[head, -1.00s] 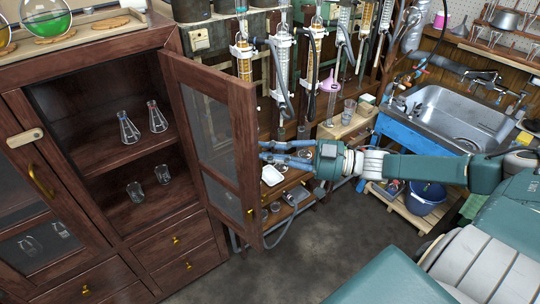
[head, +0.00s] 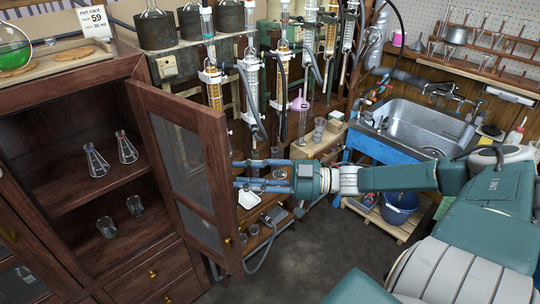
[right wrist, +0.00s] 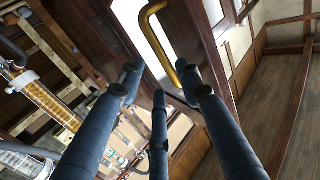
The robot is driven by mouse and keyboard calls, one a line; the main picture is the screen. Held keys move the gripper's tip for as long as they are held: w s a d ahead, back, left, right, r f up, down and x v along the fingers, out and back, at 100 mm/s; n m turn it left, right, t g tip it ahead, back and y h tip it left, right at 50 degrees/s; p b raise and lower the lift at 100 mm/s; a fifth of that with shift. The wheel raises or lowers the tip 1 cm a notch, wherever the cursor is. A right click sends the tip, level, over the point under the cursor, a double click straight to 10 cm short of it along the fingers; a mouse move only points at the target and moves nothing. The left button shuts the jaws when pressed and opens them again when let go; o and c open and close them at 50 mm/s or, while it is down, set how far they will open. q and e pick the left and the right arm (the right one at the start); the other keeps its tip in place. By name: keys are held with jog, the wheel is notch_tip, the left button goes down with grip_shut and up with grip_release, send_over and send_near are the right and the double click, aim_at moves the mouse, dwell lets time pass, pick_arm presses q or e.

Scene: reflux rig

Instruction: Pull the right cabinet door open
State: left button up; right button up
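The right cabinet door (head: 195,160) has a dark wooden frame with a glass pane. It stands swung wide open, about square to the cabinet (head: 60,95). My right gripper (head: 238,174) is at the door's outer side, by its free edge, with its blue fingers pointing at the door. In the right wrist view, the fingers (right wrist: 158,84) are spread. A gold bar handle (right wrist: 150,28) on the door runs close to the right finger's tip; I cannot tell whether they touch. The handle is hidden in the head view. My left gripper is out of view.
A bench with glass columns (head: 250,85) is behind the door and my right arm. A sink (head: 425,125) is at the right. Grey floor (head: 320,250) is free in front.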

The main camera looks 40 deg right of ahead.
jog(key=v, duration=1)
jog(key=shift+s+d+r, duration=0.2)
jog(key=shift+s, duration=0.05)
